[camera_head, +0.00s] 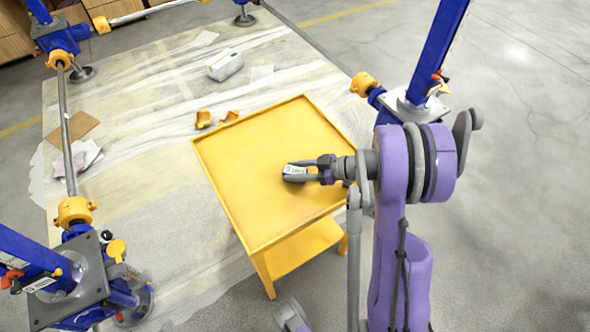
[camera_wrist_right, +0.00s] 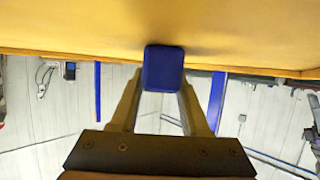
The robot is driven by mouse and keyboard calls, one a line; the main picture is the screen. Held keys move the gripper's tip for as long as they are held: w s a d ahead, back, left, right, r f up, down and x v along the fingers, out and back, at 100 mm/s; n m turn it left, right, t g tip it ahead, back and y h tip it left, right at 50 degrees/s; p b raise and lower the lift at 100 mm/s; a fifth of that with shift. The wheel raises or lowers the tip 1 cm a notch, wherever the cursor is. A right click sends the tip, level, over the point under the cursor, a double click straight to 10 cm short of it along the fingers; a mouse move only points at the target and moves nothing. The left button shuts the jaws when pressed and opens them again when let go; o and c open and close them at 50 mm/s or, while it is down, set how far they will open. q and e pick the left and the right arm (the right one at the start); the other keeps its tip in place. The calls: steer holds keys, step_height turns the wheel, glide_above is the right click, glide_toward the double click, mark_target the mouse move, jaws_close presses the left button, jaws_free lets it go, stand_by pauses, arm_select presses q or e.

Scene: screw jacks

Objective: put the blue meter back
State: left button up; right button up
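The blue meter (camera_head: 295,171) is at the middle right of the yellow table top (camera_head: 245,185). A white label faces up in the head view. In the right wrist view it is a blue block (camera_wrist_right: 164,68) against the yellow surface, with a dark shadow around it. It is at or very close to the surface; I cannot tell if it bears on it. My right gripper (camera_head: 318,170) reaches in from the right, low over the table. Its two fingertips (camera_wrist_right: 163,80) close on both sides of the meter.
The yellow table has a raised rim and a lower shelf (camera_head: 305,247). Blue posts with yellow clamps (camera_head: 75,211) stand around it, one close at the right (camera_head: 420,75). A white box (camera_head: 225,64) and yellow pieces (camera_head: 204,119) lie on the sheeted floor. The rest of the table top is clear.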

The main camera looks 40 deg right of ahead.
steer(key=o, duration=0.4)
steer(key=shift+r, duration=0.25)
steer(key=p+v, duration=0.1)
steer(key=v, duration=1.1)
